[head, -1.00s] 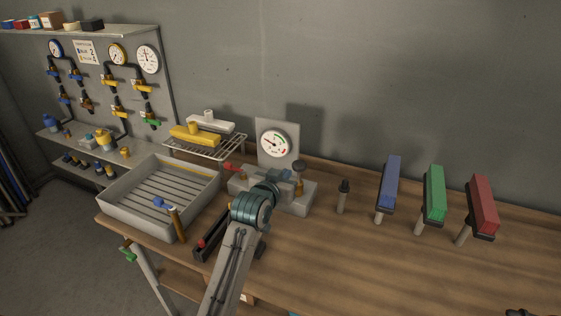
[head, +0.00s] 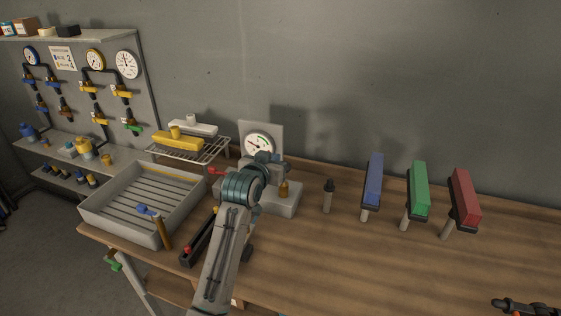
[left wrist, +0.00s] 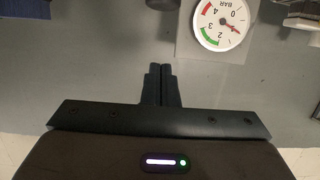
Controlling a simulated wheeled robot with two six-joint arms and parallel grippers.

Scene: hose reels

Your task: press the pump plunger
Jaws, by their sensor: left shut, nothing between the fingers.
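The pump is a pale grey block (head: 284,206) on the bench, with a round white gauge (head: 258,143) on a plate behind it. A brass upright part (head: 284,188), apparently the plunger's lower part, stands on its right side; its top cannot be made out behind my fingers. My left gripper (head: 272,158) is shut and empty, over the pump and just above and left of the brass part; contact cannot be told. In the left wrist view its closed fingers (left wrist: 161,84) point toward the wall, with the gauge (left wrist: 221,23) to their right. My right gripper (head: 527,307) shows only partly at the lower right edge.
A slatted grey tray (head: 99,222) and a wire rack with a yellow piece (head: 178,141) lie left. A dark-topped post (head: 328,196) and blue (head: 373,180), green (head: 419,190) and red (head: 464,198) blocks on stands are right.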

